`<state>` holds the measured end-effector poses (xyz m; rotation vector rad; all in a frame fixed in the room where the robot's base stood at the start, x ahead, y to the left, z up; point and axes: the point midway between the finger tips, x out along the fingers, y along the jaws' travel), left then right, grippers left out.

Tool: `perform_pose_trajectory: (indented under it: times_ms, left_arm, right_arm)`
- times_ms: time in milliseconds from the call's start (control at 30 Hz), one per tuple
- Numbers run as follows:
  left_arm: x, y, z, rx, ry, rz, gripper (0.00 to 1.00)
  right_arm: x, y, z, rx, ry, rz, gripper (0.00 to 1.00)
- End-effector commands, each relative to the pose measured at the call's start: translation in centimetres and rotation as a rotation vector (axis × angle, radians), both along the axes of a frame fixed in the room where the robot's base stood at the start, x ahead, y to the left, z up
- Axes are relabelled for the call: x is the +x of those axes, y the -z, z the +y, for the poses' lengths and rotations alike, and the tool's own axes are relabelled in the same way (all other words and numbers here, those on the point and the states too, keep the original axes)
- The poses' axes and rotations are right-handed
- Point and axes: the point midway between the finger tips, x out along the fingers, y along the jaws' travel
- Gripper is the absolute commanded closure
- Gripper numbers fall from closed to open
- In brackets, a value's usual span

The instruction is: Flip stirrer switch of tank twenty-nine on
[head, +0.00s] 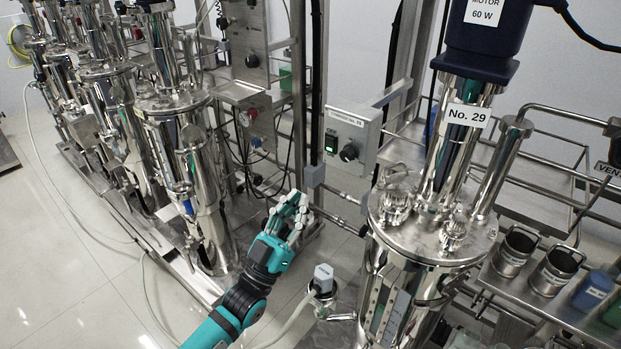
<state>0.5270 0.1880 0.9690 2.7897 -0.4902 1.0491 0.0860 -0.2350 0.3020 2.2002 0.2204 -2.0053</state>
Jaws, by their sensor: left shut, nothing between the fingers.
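Tank No. 29 (432,240) is a shiny steel vessel at the right, with a "No. 29" label (467,115) and a dark blue motor (484,38) on top. Left of it, a grey control box (352,138) is fixed to the frame. It carries a small label along its top, a green rocker switch (330,143) and a black knob (349,152). The switch's position is too small to tell. My left gripper (298,203) is shut and empty, below and left of the box and apart from it. My right gripper is not in view.
Several other steel tanks (180,165) stand in a row at the left. A vertical steel post (318,90) and pipes run beside the box. A small grey valve or sensor (323,277) stands low near my left arm. Metal cups (514,250) sit on a shelf at the right.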

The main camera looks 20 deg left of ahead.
Motion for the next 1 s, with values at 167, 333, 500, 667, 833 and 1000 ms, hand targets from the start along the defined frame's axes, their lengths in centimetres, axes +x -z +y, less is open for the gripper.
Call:
perform_pose_trajectory:
  times_ms: [167, 333, 500, 667, 833, 1000]
  left_arm:
    - [-1.4, 1.4, 0.5, 0.0, -0.001, 0.001, 1.0]
    - [-1.7, 1.6, 0.6, 0.0, 0.0, -0.001, 1.0]
    - [-1.7, 1.6, 0.6, 0.0, 0.0, -0.001, 1.0]
    - [-1.7, 1.6, 0.6, 0.0, 0.0, 0.0, 1.0]
    - [-1.2, 3.0, 0.7, 0.011, -0.01, 0.041, 1.0]
    - [0.7, 11.4, 1.3, 0.079, -0.065, 0.273, 1.0]
  right_arm:
    - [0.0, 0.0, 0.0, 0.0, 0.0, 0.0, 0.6]
    - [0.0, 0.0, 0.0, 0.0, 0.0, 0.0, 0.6]
    - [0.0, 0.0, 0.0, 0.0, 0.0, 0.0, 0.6]
    - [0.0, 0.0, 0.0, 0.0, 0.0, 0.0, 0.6]
    - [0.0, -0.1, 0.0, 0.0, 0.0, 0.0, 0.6]
    - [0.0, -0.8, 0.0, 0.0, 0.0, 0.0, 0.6]
